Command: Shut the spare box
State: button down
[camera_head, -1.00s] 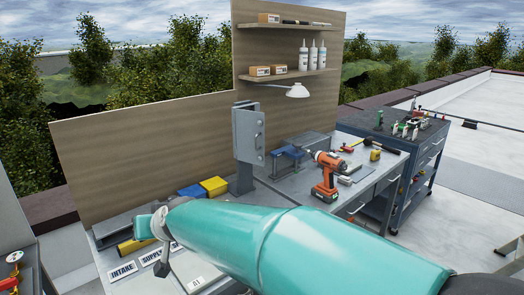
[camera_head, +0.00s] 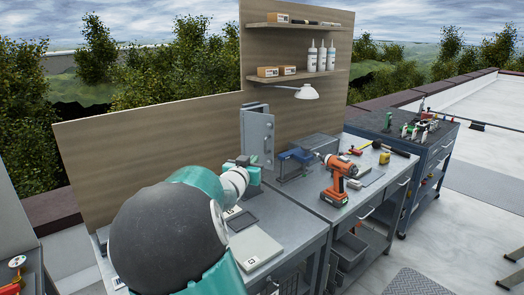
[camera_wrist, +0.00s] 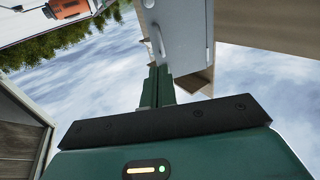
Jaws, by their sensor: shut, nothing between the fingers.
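A grey metal box (camera_head: 257,135) stands upright at the back of the bench, in front of the wooden panel. No label shows on it, so I cannot be sure it is the spare box. Its tall panel, with small fittings, faces right of centre and seems to stand out at an angle; how far it is open is unclear. My gripper (camera_head: 252,172) is low at the box's front. In the wrist view the green fingers (camera_wrist: 158,72) are together and empty, their tips close to a grey panel (camera_wrist: 185,35) with a handle (camera_wrist: 161,42). Contact cannot be told.
An orange drill (camera_head: 340,180) and a blue vise (camera_head: 292,162) stand right of the box. A lamp (camera_head: 306,91) hangs above. A pale flat case (camera_head: 254,247) lies on the near bench. A tool cart (camera_head: 425,165) is at the right.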

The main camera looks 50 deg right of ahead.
jog(key=x, duration=1)
jog(key=shift+d+f, duration=0.15)
jog(key=shift+d, duration=0.05)
